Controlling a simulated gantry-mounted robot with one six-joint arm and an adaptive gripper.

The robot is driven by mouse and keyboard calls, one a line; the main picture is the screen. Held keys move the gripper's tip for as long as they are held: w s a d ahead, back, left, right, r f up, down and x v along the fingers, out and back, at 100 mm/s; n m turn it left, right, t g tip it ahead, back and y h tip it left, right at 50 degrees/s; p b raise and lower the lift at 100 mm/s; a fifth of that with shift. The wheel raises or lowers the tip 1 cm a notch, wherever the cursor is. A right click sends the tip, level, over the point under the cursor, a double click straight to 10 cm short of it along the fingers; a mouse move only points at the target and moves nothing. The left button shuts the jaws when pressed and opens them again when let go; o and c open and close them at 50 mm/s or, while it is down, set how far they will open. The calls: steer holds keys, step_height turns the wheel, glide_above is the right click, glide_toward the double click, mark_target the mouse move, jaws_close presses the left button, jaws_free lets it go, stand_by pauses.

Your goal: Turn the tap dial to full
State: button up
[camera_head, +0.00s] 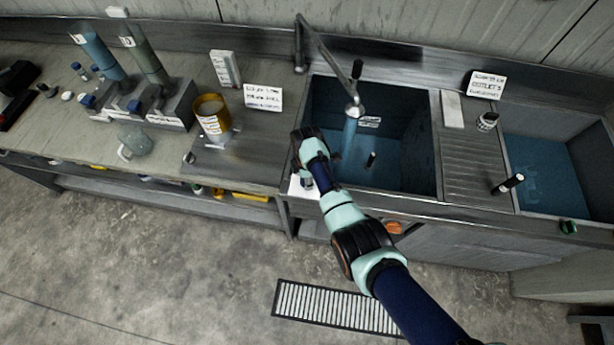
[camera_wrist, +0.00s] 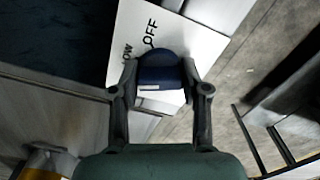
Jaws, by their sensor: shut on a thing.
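The tap dial (camera_wrist: 158,72) is a dark blue round knob on a white plate (camera_wrist: 130,38). The plate reads "OFF", and a partly covered word ends in "OW". My gripper (camera_wrist: 160,84) is shut on the dial, with one finger at each side. The dial's pointer setting cannot be told. In the head view my gripper (camera_head: 304,182) is at the front left corner of the sink, and my arm hides most of the dial there. The tap (camera_head: 352,108) hangs over the left basin with a blue stream below its spout.
The left basin (camera_head: 410,140) holds bluish water and a small dark upright item. A ribbed drainboard (camera_head: 470,165) and a second basin (camera_head: 545,130) lie to the right. A yellow-brown cup (camera_head: 208,106), a clear jug (camera_head: 132,140) and tall cylinders (camera_head: 148,58) stand on the left bench.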

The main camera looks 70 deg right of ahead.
steer(key=n, duration=0.5)
steer(key=shift+r+p, duration=0.1)
steer(key=shift+p, duration=0.25)
steer(key=shift+n, duration=0.3)
steer(key=o, duration=1.1)
steer(key=shift+o, duration=0.2)
step_height(320, 180, up, 12)
